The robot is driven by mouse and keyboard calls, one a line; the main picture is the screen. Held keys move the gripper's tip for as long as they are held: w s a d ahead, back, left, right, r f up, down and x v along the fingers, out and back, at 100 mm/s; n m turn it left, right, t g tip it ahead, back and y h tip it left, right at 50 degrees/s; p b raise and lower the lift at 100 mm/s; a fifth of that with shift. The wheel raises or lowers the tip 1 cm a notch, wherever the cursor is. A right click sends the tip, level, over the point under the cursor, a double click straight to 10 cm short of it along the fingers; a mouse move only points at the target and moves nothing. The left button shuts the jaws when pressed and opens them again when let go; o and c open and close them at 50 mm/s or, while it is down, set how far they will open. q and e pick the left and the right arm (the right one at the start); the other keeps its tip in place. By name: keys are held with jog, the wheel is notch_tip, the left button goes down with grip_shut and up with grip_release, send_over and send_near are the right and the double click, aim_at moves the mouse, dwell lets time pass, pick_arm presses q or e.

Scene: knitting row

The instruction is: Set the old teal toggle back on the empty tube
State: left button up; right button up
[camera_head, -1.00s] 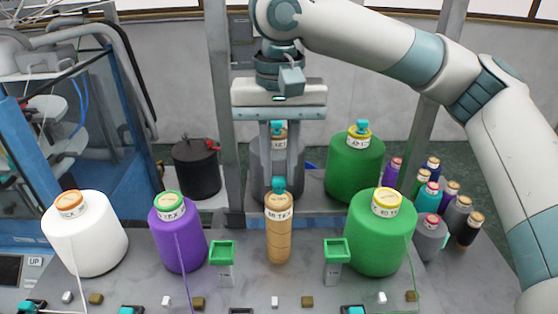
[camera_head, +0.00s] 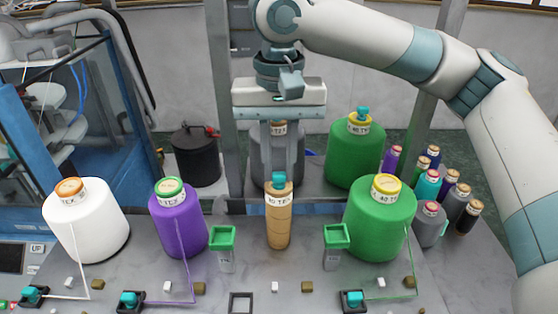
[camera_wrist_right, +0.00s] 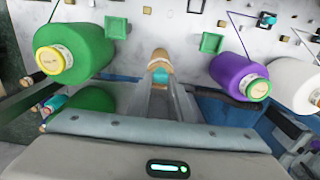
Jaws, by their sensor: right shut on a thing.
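The teal toggle (camera_head: 279,181) is at the top of the tan empty tube (camera_head: 278,225), which stands upright in the middle of the grey table. My right gripper (camera_head: 279,178) points straight down above the tube and is shut on the toggle, one finger on each side. In the right wrist view the toggle (camera_wrist_right: 160,76) shows between my finger ends (camera_wrist_right: 160,84), over the tube's end (camera_wrist_right: 158,56). I cannot tell whether the toggle touches the tube or is just above it. My left gripper is out of view.
A purple cone (camera_head: 180,230) and a white cone (camera_head: 88,235) stand left, a large green cone (camera_head: 378,235) right. Green-topped posts (camera_head: 222,240) (camera_head: 336,240) flank the tube closely. A grey cone (camera_head: 258,172) is behind my fingers. An empty dark square frame (camera_head: 241,303) lies in front.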

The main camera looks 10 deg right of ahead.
jog(key=shift+s+f, duration=0.1)
jog(key=shift+f, duration=0.25)
dwell(1.1)
jog(key=o, duration=0.9)
jog(key=shift+r, duration=0.1)
jog(key=shift+r+b, duration=0.4)
jog(key=shift+r, duration=0.3)
notch_tip(320, 180, up, 7)
jog(key=b, duration=0.3)
jog(key=shift+r, duration=0.15)
jog(key=shift+w+r+b, duration=0.2)
jog(key=shift+r+b, duration=0.15)
jog(key=shift+r, duration=3.9)
